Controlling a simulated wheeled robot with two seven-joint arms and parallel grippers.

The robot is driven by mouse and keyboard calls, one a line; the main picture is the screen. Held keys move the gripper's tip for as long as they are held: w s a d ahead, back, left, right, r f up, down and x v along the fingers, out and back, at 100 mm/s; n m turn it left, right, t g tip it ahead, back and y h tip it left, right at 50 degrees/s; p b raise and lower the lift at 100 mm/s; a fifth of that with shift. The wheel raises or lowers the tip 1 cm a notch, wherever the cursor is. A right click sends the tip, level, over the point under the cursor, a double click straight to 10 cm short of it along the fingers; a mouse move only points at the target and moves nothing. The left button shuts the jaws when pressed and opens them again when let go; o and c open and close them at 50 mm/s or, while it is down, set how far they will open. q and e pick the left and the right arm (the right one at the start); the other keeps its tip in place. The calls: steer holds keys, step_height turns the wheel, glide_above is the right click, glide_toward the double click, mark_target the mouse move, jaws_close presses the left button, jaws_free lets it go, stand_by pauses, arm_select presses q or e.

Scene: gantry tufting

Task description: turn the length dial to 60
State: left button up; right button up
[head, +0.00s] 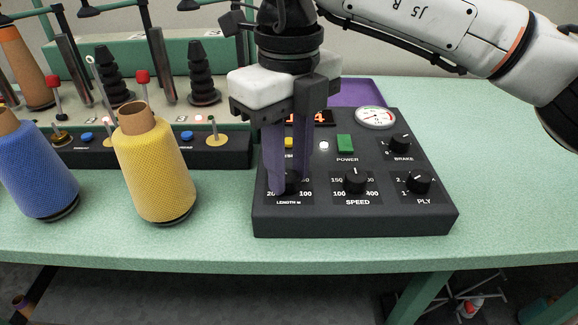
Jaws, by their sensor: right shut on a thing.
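The black control box (330,216) stands on the green table. Its length dial (293,177) is at the lower left, above the "LENGTH" label, with 20 and 100 readable beside it. My right gripper (286,180) comes down from above with its purple fingers shut on the length dial. The fingers hide most of the dial, so its pointer and setting cannot be read. A red display behind the fingers is partly covered; a digit 4 shows. My left gripper is not in view.
A speed dial (355,180), ply dial (418,182), brake dial (400,143), green power switch (345,143) and round gauge (375,116) share the box. A yellow yarn cone (153,168) and blue cone (38,175) stand left. The table (520,190) is clear at right.

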mark_target(289, 176)
steer(key=m+b, duration=0.1)
steer(key=m, duration=0.4)
steer(key=shift+m, duration=0.3)
steer(key=shift+r+m+b, duration=0.1)
steer(key=shift+m+b, duration=0.4)
steer(key=shift+m, duration=1.5)
steer(key=o, duration=1)
steer(key=shift+o, duration=0.2)
step_height(289, 176, up, 10)
steer(key=p, duration=0.1)
steer(key=shift+r+p, duration=0.15)
steer(key=shift+p, duration=0.2)
